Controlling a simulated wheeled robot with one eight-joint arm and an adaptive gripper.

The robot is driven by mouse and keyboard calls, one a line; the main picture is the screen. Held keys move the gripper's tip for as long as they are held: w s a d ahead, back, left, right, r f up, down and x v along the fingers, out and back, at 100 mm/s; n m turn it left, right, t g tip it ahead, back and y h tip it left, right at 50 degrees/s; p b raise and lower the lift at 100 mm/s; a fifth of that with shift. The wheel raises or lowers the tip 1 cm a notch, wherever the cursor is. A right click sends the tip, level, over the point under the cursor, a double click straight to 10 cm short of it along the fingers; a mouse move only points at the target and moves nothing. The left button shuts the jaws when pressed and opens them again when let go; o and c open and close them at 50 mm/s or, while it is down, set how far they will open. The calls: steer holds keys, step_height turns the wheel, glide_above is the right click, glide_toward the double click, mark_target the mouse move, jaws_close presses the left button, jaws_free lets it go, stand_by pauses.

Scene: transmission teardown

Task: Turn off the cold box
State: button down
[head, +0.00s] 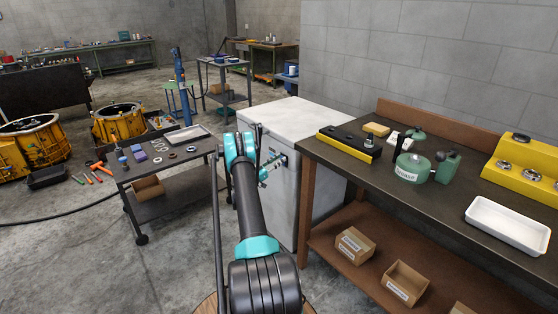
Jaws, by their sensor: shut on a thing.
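The cold box (312,118) is a white, waist-high cabinet beside the right workbench, with its lid closed. A small dark control panel (284,160) shows on the upper part of its front face. My arm reaches forward to this face and covers part of it. My gripper (274,166) is at the panel, its fingers shut on the control there, which looks like a small knob. The fingers hide most of the knob, so its setting cannot be read.
The right workbench (420,185) stands close to the box, with green cans (413,167), a yellow-edged black block (348,142) and a white tray (507,225) on top. A wheeled cart (170,170) with small parts stands left. The floor before the cart is mostly clear.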

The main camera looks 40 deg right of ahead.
steer(key=shift+a+f+t+h, duration=0.1)
steer(key=shift+f+t+h, duration=0.15)
steer(key=shift+h, duration=0.45)
steer(key=c, duration=1.2)
jaws_free()
steer(key=shift+a, duration=0.1)
steer(key=s+a, duration=0.1)
steer(key=a, duration=1.2)
steer(key=shift+f, duration=0.15)
